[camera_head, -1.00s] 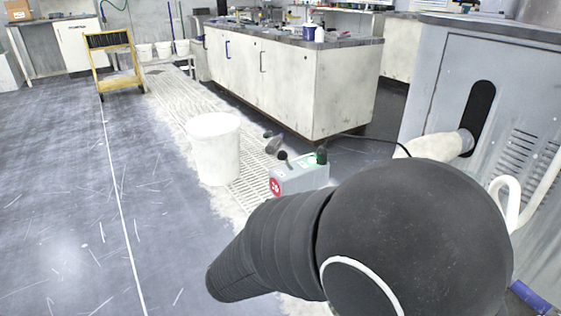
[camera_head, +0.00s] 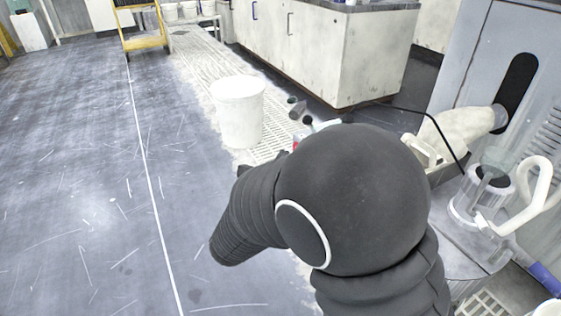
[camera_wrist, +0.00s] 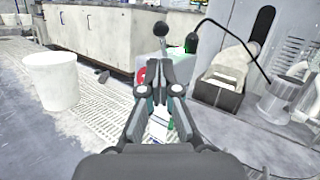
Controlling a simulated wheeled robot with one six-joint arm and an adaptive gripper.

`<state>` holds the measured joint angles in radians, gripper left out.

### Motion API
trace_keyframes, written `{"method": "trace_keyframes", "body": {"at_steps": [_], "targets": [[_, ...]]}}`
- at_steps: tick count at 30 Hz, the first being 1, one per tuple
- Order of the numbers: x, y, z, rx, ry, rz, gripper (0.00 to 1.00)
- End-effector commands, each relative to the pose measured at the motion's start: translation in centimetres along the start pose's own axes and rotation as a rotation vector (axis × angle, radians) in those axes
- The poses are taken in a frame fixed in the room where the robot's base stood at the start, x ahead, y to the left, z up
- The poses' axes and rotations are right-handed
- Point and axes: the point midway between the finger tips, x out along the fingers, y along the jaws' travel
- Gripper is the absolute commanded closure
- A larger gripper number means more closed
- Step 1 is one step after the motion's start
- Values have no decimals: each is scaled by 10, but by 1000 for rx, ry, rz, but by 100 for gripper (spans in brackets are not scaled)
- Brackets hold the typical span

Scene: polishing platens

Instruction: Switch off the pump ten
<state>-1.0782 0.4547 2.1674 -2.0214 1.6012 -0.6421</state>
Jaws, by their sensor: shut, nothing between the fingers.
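The pump, a small pale grey box with a round red label (camera_wrist: 141,76), stands behind my gripper in the wrist view. A green-lit part (camera_wrist: 179,48) shows on its top, beside a dark-ended knob. My gripper (camera_wrist: 164,65) is shut and empty, pointing at the pump and covering much of its front. I cannot tell whether the fingertips touch it. The number on the label is too small to read. In the head view my arm hides most of the pump; a bit of the red label (camera_head: 296,145) shows.
A white bucket (camera_head: 237,112) stands on the pale floor grating left of the pump. A long white cabinet (camera_head: 300,50) is behind. A grey machine (camera_head: 476,75) with a pale hose and a metal canister (camera_head: 470,205) is at right. Open floor lies at left.

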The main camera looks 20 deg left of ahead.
Motion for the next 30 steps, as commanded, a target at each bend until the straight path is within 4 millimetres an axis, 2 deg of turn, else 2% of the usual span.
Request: {"method": "trace_keyframes", "body": {"at_steps": [9, 15, 21, 30], "targets": [[61, -2, -1, 0, 0, -5, 100], [90, -1, -1, 0, 1, -3, 100], [104, 0, 0, 0, 1, -1, 100], [106, 0, 0, 0, 1, 0, 100]]}}
